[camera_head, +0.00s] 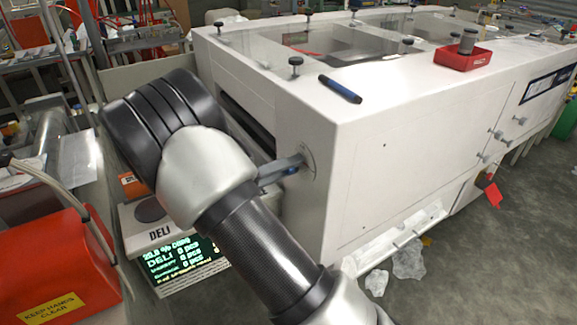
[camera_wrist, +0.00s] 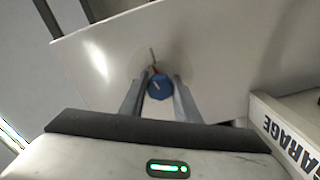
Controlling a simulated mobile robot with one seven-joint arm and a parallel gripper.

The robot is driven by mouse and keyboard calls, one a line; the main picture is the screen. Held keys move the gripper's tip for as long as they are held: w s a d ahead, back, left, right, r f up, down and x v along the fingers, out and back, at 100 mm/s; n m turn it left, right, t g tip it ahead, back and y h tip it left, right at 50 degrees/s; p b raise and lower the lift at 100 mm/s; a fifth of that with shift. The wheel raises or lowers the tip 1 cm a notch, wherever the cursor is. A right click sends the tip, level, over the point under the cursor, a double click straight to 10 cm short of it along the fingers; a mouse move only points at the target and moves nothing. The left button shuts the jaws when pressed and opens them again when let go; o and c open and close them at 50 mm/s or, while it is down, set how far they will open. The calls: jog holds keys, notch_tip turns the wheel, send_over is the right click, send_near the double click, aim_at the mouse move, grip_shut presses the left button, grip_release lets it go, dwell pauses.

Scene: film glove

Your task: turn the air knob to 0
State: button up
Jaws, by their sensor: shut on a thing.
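The air knob (camera_wrist: 159,86) is a small blue knob with an orange-brown pointer mark, on a round plate on the white machine's panel (camera_wrist: 220,50). In the wrist view my gripper (camera_wrist: 161,78) has its two fingers on either side of the knob, shut on it. In the head view my gripper (camera_head: 296,163) reaches the round plate (camera_head: 309,160) on the machine's end face. The knob is mostly hidden there by the fingers. I cannot read any scale marks around it.
The white machine (camera_head: 370,150) carries a blue marker (camera_head: 340,89) and a red tray (camera_head: 463,58) on top. A DELI scale (camera_head: 185,262) stands below my arm. A red box (camera_head: 60,270) is at lower left. Crumpled plastic (camera_head: 408,261) lies on the floor.

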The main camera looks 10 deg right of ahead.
jog(key=n+p, duration=0.1)
jog(key=n, duration=0.2)
jog(key=shift+r+n, duration=0.1)
jog(key=shift+n, duration=0.3)
jog(key=n+p, duration=0.2)
jog(key=n, duration=0.2)
jog(key=shift+n, duration=0.3)
jog(key=n+p, duration=0.2)
jog(key=n, duration=0.1)
jog(key=shift+n+p, duration=0.85)
jog(key=shift+n, duration=1.05)
jog(key=o, duration=1)
jog(key=shift+o, duration=0.2)
jog(key=v, duration=1.2)
jog(key=shift+b, duration=0.45)
